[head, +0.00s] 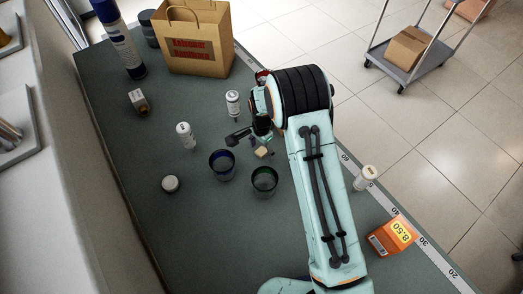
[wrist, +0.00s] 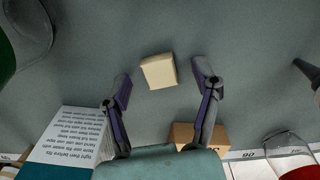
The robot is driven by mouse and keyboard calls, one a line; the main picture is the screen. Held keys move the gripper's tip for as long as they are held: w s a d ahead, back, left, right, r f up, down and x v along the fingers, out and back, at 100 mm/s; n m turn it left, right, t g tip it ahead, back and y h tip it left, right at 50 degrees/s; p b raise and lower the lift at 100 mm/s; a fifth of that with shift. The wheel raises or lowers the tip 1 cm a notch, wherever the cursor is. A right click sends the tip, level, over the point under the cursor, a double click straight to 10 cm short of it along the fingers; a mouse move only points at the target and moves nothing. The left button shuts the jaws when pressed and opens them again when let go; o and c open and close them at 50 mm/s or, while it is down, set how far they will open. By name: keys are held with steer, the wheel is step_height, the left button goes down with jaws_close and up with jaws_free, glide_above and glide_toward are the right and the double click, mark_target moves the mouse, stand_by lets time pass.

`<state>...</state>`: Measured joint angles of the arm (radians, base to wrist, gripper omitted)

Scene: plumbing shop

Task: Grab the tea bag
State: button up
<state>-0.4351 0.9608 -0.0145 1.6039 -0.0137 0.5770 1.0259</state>
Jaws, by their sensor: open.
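The tea bag appears to be the small beige, square-sided piece (wrist: 158,72) lying on the grey-green table in the wrist view. It also shows in the head view (head: 261,152), just beyond the green glass cup (head: 264,181). My gripper (wrist: 163,79) is open, one finger on each side of the beige piece, with gaps between the fingers and it. In the head view my gripper (head: 252,137) is partly hidden by my arm and sits low beside the piece. How high the fingertips are above the table is hard to tell.
A blue glass cup (head: 222,165) stands left of the green one. White bottles (head: 186,136) (head: 233,103), a round white lid-like item (head: 170,184), a paper bag (head: 194,38) and an orange box (head: 392,237) stand around. A text-printed white box (wrist: 68,135) is at lower left in the wrist view.

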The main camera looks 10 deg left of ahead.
steer(key=c, duration=0.8)
steer(key=shift+o, duration=0.2)
